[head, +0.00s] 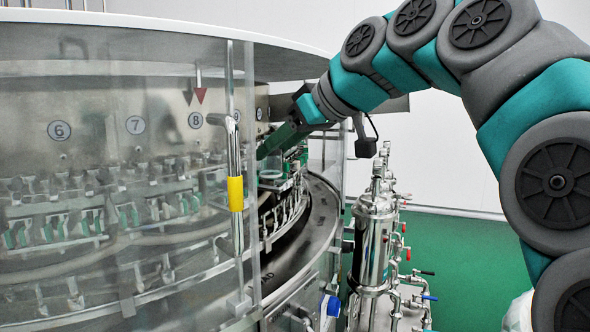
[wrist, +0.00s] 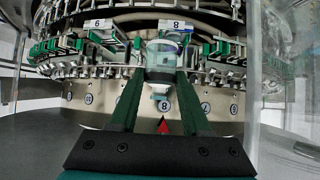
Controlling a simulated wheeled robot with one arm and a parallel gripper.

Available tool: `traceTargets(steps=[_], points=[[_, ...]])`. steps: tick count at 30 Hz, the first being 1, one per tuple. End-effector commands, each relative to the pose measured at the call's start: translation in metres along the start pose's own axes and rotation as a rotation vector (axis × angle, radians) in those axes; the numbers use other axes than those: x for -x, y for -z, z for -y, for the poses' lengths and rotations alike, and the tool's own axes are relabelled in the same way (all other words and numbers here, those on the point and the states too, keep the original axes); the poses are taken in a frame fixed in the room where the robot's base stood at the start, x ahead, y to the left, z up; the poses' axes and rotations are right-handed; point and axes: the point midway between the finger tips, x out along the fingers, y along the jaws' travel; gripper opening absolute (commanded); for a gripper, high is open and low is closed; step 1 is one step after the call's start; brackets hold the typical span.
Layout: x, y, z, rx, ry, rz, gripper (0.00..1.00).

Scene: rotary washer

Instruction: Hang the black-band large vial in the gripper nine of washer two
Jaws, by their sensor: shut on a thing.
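My gripper (wrist: 161,80) is shut on a clear glass vial (wrist: 163,55), which sits between the two green fingertips in the wrist view. The wrist view appears upside down. The ring of washer grippers carries plates that seem to read nine (wrist: 98,23) and eight (wrist: 174,25). The vial is in front of the eight plate; contact with the clips cannot be told.
A clear curved panel with a yellow-banded handle (head: 235,193) stands left of my arm. Round number marks run along the steel inner wall (head: 95,105). A steel filter housing (head: 374,240) with pipes stands at right. A red arrow (head: 200,95) hangs near mark eight.

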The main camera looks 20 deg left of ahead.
Motion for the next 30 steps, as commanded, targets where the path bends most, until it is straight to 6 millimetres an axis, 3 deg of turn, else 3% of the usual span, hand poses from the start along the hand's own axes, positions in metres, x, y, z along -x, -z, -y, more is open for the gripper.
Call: traceTargets(steps=[9, 30], points=[[-0.03, 0.017, -0.041, -0.004, -0.003, -0.003, 0.0], [-0.077, 0.045, -0.106, -0.004, -0.004, -0.002, 0.0]])
